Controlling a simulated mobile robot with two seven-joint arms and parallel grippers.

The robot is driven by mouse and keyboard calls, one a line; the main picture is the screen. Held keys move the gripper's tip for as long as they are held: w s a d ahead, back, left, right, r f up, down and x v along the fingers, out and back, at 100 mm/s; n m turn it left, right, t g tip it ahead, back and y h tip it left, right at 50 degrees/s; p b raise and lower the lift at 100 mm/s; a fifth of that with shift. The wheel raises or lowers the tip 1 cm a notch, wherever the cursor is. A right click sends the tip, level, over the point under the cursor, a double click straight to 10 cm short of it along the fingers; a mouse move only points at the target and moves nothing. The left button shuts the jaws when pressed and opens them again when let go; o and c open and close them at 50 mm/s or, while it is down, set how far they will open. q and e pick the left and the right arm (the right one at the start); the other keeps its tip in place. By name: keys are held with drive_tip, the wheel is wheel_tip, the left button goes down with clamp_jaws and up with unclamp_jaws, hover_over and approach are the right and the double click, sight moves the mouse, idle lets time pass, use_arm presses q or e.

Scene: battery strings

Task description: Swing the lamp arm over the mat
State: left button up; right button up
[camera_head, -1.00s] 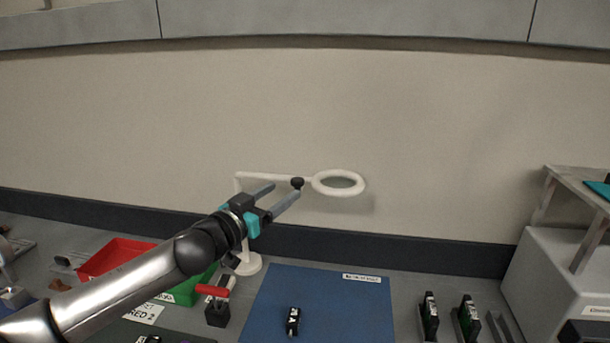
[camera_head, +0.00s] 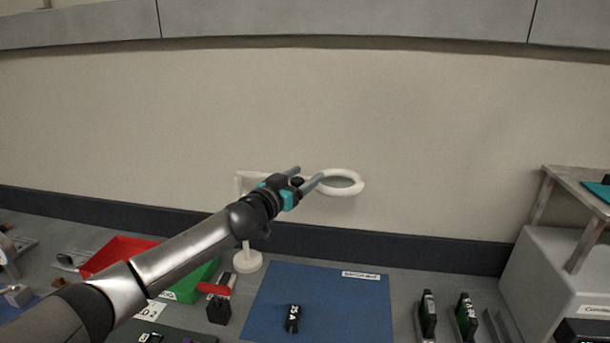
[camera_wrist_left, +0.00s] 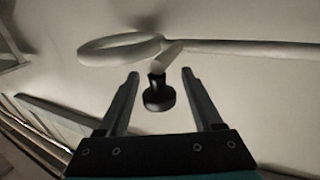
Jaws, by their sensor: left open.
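The white lamp has a round base (camera_head: 248,262) on the bench, an upright post, and an arm ending in a ring head (camera_head: 341,182) above the back of the blue mat (camera_head: 330,300). My left gripper (camera_head: 308,178) is open at the lamp arm, just left of the ring. In the left wrist view, a black knob (camera_wrist_left: 159,94) on a short white stem stands between the two open fingers (camera_wrist_left: 160,75), with a gap on each side. The ring head (camera_wrist_left: 120,48) and lamp arm (camera_wrist_left: 240,48) show beyond it. My right gripper is not in view.
A black battery piece (camera_head: 292,318) lies on the mat. Red bin (camera_head: 120,252) and green bin (camera_head: 195,283) stand left, beside a black holder with a red handle (camera_head: 218,308). Upright cards (camera_head: 428,312) stand right of the mat, before a grey cabinet (camera_head: 555,280).

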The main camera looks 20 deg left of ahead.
use_arm(q)
drive_tip(key=shift+w, duration=0.25)
clamp_jaws()
idle(0.5)
idle(0.9)
